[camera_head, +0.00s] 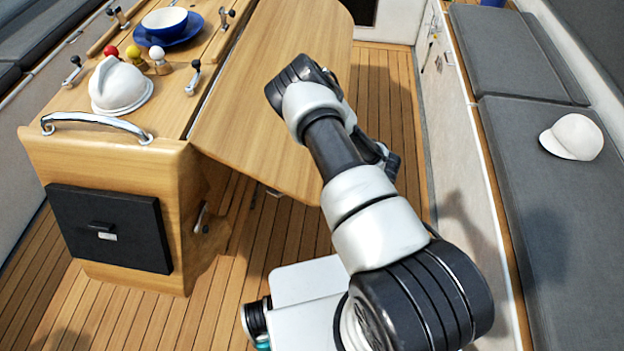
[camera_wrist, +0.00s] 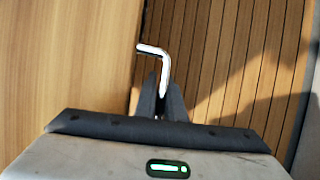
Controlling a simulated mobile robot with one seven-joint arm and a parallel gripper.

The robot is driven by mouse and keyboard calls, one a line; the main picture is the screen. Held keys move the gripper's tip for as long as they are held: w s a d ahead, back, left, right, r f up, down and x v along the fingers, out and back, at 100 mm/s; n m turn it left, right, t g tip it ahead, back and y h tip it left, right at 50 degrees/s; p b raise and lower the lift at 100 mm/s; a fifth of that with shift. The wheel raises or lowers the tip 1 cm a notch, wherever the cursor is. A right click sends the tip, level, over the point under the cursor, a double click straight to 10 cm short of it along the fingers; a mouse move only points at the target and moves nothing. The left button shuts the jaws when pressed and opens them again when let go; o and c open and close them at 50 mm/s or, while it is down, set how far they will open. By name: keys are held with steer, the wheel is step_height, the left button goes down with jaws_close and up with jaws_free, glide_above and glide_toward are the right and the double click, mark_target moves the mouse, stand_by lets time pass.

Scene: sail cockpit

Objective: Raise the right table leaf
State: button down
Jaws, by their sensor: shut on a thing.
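The right table leaf (camera_head: 255,115) is a light wood panel along the right side of the cockpit table (camera_head: 60,150). It slopes down and outward from the table top, neither flat nor hanging straight down. In the wrist view the leaf (camera_wrist: 65,60) fills the left side. A bent metal handle (camera_wrist: 154,50) stands at the leaf's edge. My gripper (camera_wrist: 160,92) is shut on this handle, its dark fingers close together around the lower part. In the head view my arm hides the handle and most of the gripper.
On the table are a white dome (camera_head: 118,88), a blue bowl (camera_head: 166,22) on a plate, coloured knobs and several small latches. A grey bench (camera_head: 540,200) with a white cap (camera_head: 572,137) runs along the right. Slatted floor (camera_head: 385,90) lies clear between.

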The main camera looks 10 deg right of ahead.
steer(key=s+d+r+g+h+p, duration=0.1)
steer(key=d+r+h+p, duration=0.1)
steer(key=r, duration=0.7)
steer(key=s+d+r+n+g+h+p, duration=0.1)
steer(key=d+r+h+p, duration=0.1)
steer(key=d+r+p, duration=0.3)
steer(key=s+d+r+h+p, duration=0.2)
steer(key=d+r+p, duration=0.1)
steer(key=r, duration=1.1)
steer(key=shift+d+g+p, duration=0.25)
steer(key=shift+g+p, duration=0.15)
steer(key=shift+p, duration=0.05)
steer(key=shift+s+r, duration=0.1)
steer(key=c, duration=2.1)
jaws_free()
steer(key=shift+a+r, duration=0.1)
steer(key=shift+a+v, duration=0.15)
steer(key=shift+v, duration=4.15)
steer(key=shift+a+v, duration=0.1)
steer(key=shift+v, duration=4.2)
